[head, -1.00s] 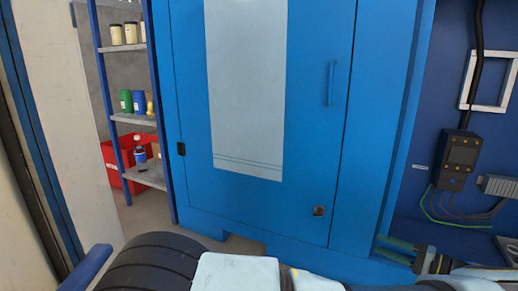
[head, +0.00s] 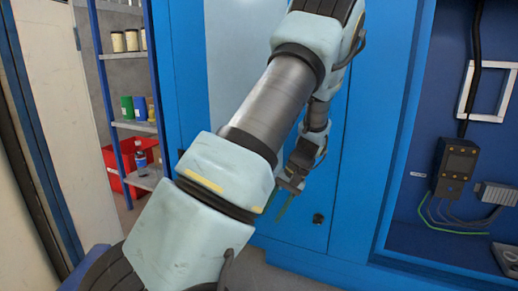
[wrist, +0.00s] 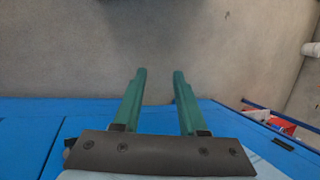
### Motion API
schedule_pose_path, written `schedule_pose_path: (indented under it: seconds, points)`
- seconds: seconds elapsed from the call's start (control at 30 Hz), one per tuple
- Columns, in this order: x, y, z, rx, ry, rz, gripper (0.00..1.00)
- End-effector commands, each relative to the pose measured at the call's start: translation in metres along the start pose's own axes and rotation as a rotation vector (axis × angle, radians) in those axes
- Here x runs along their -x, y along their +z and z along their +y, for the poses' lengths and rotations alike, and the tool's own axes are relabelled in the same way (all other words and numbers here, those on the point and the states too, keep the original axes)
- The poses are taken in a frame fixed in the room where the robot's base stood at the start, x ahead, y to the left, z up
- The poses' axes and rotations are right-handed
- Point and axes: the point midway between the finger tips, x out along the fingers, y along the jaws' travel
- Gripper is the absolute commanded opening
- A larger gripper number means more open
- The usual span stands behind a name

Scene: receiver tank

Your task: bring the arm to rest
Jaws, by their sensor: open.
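My arm is raised and folded across the middle of the head view, in front of a blue cabinet. My gripper (head: 284,203) hangs down in front of the cabinet's lower door, with green fingers. In the wrist view my gripper (wrist: 158,72) shows two green fingers apart with nothing between them. Beyond the fingers there is bare grey floor (wrist: 160,40).
The blue cabinet (head: 190,80) stands close behind my arm. A shelf rack (head: 135,125) with jars and bottles stands at the left, by a red bin (head: 116,172). At the right is a dark control box (head: 456,165) with cables.

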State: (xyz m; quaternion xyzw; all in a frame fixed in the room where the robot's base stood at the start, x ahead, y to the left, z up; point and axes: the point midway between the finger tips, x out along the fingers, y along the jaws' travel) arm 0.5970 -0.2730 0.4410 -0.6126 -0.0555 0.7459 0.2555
Motion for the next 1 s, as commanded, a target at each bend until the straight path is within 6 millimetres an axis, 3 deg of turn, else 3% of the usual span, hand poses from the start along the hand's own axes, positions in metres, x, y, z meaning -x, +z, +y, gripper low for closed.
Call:
schedule_pose_path:
  seconds: [0.03,0.2,0.5,0.77,0.8,1.0]
  points:
    - [0.006,0.017,-0.018,0.024,0.072,0.011,0.41]
    - [0.019,0.067,-0.052,0.081,0.258,0.089,0.41]
    - [0.035,0.142,-0.086,0.169,0.404,0.252,0.41]
    - [0.04,0.188,-0.101,0.228,0.426,0.358,0.41]
    - [0.053,0.188,-0.105,0.221,0.426,0.353,0.41]
    - [0.086,0.196,-0.12,0.219,0.426,0.351,0.41]
